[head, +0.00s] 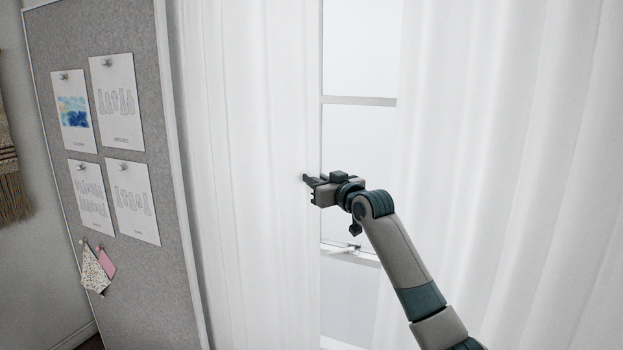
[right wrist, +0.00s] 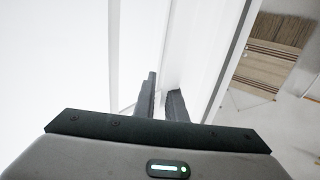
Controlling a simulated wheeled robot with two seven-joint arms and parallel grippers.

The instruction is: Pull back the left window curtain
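The left window curtain (head: 255,120) is a white, pleated cloth. It hangs from the top of the head view down past its bottom edge, between the pinboard and the bare strip of window. My right gripper (head: 308,181) is at the inner edge of this curtain, about mid-height in the picture. In the right wrist view, its two dark fingers (right wrist: 162,100) are close together with a narrow white gap between them. They look shut on the curtain's edge, though the bright white hides the exact contact. My left gripper is in neither view.
The window (head: 358,60) shows between the curtains, with white bars and a latch (head: 343,250) low down. The right curtain (head: 510,130) hangs behind my right arm. A grey pinboard (head: 150,285) with pinned sheets stands left. A woven wall hanging (head: 10,170) is at far left.

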